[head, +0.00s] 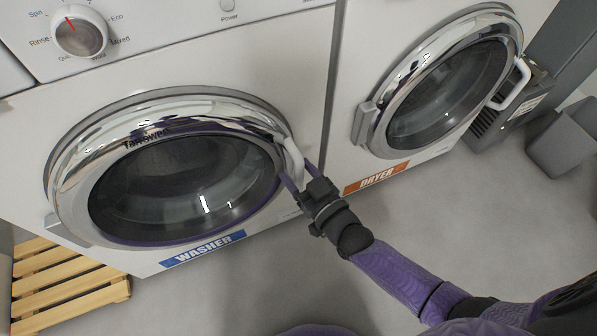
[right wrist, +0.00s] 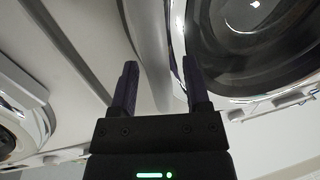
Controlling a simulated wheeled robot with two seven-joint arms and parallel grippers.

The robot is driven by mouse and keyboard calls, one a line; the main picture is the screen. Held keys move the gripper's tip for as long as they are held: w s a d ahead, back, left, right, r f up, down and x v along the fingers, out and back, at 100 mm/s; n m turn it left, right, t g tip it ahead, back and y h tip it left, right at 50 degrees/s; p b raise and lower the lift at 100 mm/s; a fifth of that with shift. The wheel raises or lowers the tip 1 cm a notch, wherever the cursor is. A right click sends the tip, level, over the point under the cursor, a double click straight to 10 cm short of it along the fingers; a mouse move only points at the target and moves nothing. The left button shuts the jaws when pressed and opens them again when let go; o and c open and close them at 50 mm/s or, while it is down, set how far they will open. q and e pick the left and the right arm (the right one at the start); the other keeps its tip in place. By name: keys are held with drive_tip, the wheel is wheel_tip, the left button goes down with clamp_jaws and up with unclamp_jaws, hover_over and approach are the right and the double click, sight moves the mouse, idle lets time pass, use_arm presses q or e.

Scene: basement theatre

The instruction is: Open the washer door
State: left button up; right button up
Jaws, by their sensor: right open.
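The washer (head: 290,110) is the white machine on the left, with a blue WASHER label (head: 203,249). Its round door has a chrome ring (head: 110,150) and dark glass (head: 185,185), and looks shut. The white door handle (head: 293,157) is on the door's right side. My right gripper (head: 297,172) is at this handle, with one finger on each side. In the right wrist view, the pale handle bar (right wrist: 155,45) runs between the open fingers of my right gripper (right wrist: 159,64). I cannot tell whether a finger touches it. My left gripper is not in view.
A dryer (head: 350,50) with a shut round door and an orange label (head: 377,177) stands to the right. A wooden slatted rack (head: 70,285) is on the floor at lower left. A grey bin (head: 562,143) stands at far right. The grey floor in front is clear.

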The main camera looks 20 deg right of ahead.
clamp_jaws()
idle(1.4)
